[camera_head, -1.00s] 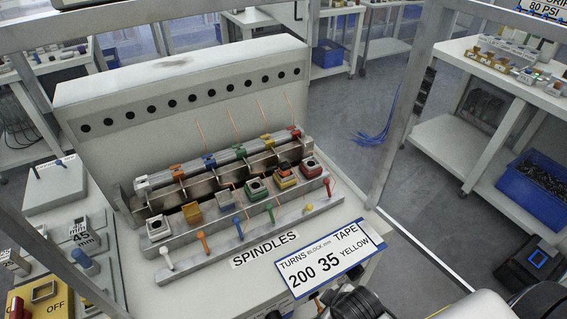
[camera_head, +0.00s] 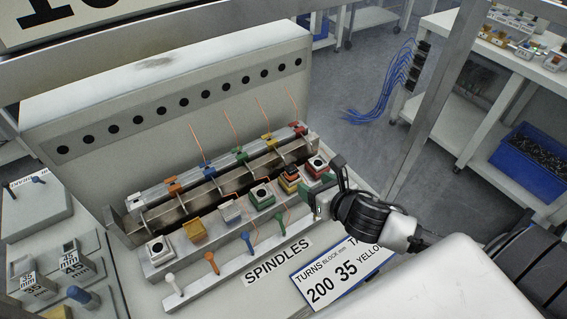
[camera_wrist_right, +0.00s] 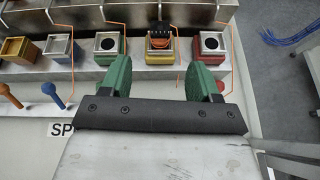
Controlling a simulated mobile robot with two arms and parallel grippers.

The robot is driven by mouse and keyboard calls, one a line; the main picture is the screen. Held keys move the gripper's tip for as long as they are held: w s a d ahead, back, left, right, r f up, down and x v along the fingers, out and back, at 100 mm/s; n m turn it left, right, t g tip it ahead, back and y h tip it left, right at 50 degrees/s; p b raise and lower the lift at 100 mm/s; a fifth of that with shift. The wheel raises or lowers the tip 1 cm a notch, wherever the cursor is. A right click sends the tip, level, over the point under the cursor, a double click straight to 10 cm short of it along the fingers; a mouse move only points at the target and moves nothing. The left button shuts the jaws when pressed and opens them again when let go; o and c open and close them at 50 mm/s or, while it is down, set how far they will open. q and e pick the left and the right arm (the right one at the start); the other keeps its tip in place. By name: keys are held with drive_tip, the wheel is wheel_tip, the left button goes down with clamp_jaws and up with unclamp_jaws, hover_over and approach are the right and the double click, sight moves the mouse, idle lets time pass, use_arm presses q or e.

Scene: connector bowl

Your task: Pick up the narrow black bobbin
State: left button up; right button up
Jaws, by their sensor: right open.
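A small black bobbin (camera_wrist_right: 159,32) with orange winding sits on top of a yellow-sided block in the row of spindles, between a green block and a red block. In the head view the bobbin (camera_head: 291,173) is dark and small, near the right end of the row. My right gripper (camera_head: 327,186) is open and empty beside the red block's end. In the right wrist view my right gripper (camera_wrist_right: 163,76) has its two green fingers apart, with the bobbin beyond them, roughly centred between them. No contact with the bobbin shows. My left gripper is out of view.
The red block (camera_wrist_right: 211,46) and green block (camera_wrist_right: 109,45) flank the bobbin closely. Thin copper-coloured wires rise around the row. Coloured handles stand along the front rail, the blue one (camera_head: 247,241) among them. A white panel (camera_head: 160,90) stands behind. The sign (camera_head: 335,272) lies in front.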

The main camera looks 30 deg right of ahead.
sight(291, 168)
drive_tip(key=shift+n, duration=0.6)
drive_tip(key=p+x, duration=0.1)
drive_tip(key=x, duration=0.9)
drive_tip(key=shift+r+p, duration=0.25)
drive_tip(key=shift+p, duration=0.15)
drive_tip(key=shift+w+f, duration=0.25)
drive_tip(key=shift+w, duration=0.25)
drive_tip(key=c, duration=1)
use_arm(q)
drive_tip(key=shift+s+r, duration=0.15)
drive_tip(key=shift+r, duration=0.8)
use_arm(e)
drive_tip(key=shift+r, duration=0.1)
